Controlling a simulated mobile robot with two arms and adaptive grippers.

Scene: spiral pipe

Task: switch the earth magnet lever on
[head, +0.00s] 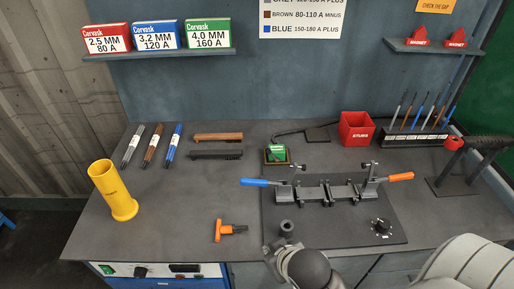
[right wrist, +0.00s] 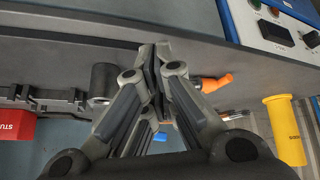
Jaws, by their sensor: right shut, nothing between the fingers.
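No part in the head view is clearly labelled as the earth magnet lever. A small green block (head: 276,153) sits on a dark base with a cable behind it. An orange T-shaped handle (head: 219,230) with a dark shaft lies near the bench's front edge; its orange end shows in the right wrist view (right wrist: 217,83). A clamp fixture (head: 325,193) has a blue lever (head: 254,182) and an orange lever (head: 401,177). My right gripper (head: 276,246) is shut and empty at the front edge, beside a short dark cylinder (head: 286,229). It also shows in the right wrist view (right wrist: 154,55). My left gripper is not in view.
A yellow tube (head: 113,191) stands at left. A red stubs box (head: 356,130) and a rod rack (head: 408,137) stand behind the fixture. Red magnets (head: 419,37) sit on a shelf. The front-left bench is mostly clear.

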